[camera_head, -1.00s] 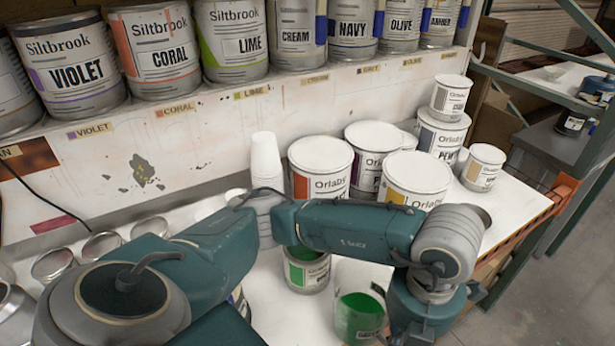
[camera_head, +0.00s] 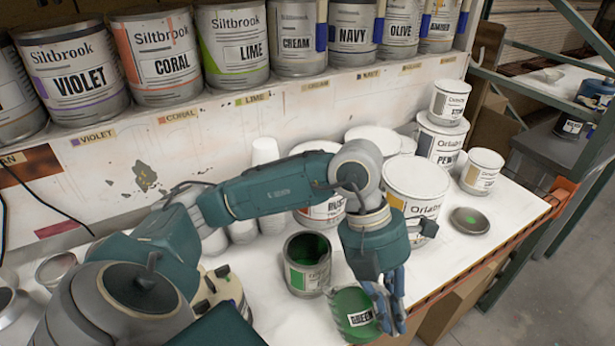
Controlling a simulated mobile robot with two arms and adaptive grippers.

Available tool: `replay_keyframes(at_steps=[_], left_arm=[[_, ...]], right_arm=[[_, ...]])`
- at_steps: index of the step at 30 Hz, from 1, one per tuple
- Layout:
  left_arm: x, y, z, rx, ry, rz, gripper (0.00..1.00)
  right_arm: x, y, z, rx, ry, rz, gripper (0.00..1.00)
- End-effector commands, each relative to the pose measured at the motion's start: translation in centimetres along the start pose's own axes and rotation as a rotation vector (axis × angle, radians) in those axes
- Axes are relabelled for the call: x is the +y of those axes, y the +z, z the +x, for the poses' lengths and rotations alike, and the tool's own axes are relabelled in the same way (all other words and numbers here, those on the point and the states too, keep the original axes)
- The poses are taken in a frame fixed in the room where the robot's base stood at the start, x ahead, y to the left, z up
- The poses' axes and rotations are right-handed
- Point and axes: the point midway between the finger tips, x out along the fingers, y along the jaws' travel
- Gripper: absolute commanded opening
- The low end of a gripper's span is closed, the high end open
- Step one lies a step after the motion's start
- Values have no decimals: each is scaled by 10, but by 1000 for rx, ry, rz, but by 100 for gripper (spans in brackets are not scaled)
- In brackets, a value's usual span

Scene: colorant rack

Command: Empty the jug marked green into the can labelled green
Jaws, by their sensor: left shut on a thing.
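The jug marked green (camera_head: 349,304) is at the bottom middle, with green inside and a GREEN label that looks slanted. My left gripper (camera_head: 388,304) is shut on the jug at its right side. The fingers hide part of it, and I cannot tell whether it touches the table. The open can with a green label patch (camera_head: 308,277) stands upright just left of and behind the jug. Its inside looks dark green. My right gripper is not in view.
A loose lid (camera_head: 470,221) with a green spot lies on the table at right. Closed Orlaby cans, one with a yellow label (camera_head: 418,185), stand behind my left arm. White cups (camera_head: 265,151) stand by the wall. The front right tabletop is clear.

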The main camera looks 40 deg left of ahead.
Motion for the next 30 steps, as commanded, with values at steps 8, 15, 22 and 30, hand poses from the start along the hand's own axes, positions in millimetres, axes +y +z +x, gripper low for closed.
replay_keyframes(at_steps=[8, 15, 22, 30], left_arm=[[1, 0, -40, -2, -140, -4, 0], [7, 0, -55, -1, -259, -3, 0], [8, 0, -71, -1, -361, 0, 0], [7, 0, -75, -2, -377, 2, 0]], right_arm=[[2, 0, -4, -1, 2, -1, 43], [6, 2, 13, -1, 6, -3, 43], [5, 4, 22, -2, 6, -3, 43], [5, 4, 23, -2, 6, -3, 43]])
